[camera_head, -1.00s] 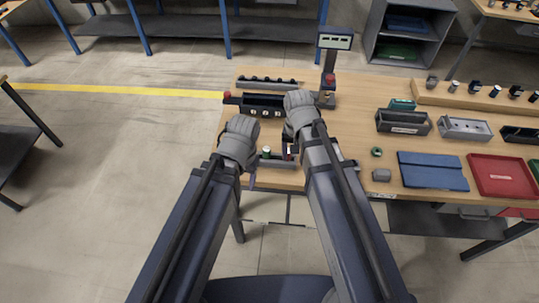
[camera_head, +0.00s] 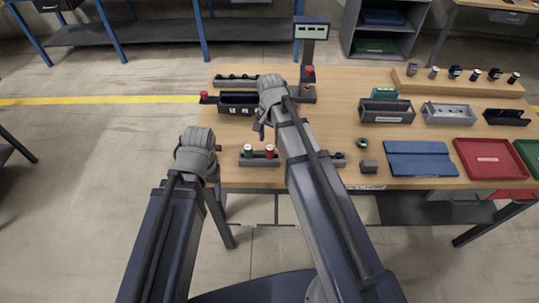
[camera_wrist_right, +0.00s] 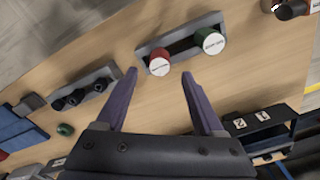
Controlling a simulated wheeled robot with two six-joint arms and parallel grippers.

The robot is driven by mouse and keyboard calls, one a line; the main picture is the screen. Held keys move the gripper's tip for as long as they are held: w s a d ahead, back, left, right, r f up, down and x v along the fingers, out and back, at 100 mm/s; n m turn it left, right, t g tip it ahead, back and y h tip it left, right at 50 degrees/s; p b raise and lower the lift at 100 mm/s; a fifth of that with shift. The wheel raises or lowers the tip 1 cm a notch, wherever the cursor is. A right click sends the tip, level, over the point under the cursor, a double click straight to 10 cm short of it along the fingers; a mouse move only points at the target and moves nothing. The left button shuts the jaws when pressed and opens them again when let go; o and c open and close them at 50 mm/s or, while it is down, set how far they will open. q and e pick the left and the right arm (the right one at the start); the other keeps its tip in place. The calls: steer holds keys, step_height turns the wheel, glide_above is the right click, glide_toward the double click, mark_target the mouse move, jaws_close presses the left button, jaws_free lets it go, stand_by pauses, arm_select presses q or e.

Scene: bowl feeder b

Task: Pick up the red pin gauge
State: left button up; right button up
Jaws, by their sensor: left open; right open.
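The red pin gauge (camera_head: 270,152) stands beside a green-topped one (camera_head: 248,151) in a small grey holder (camera_head: 258,162) at the table's front edge. In the right wrist view the red gauge (camera_wrist_right: 159,62) shows its labelled white end, with the green one (camera_wrist_right: 208,40) to its right. My right gripper (camera_head: 259,131) is open and empty above and behind the holder. In its wrist view the red gauge lies in the gap between the fingertips (camera_wrist_right: 159,73), apparently just beyond them. My left gripper (camera_head: 214,180) is open, left of the holder by the table's edge, its fingers partly hidden.
A dark numbered box (camera_head: 238,107) stands behind the holder, near a display post (camera_head: 308,50). Another grey holder (camera_head: 338,161) with dark parts lies partly behind my right arm. A green ring (camera_head: 362,143), a grey block (camera_head: 369,167) and a blue mat (camera_head: 420,160) lie to the right.

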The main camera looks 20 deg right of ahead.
mark_target(270, 147)
steer(key=f+b, duration=0.5)
steer(key=shift+s+a+f, duration=0.1)
steer(key=shift+s+f, duration=0.05)
steer(key=shift+s, duration=0.05)
jaws_close()
stand_by(0.6)
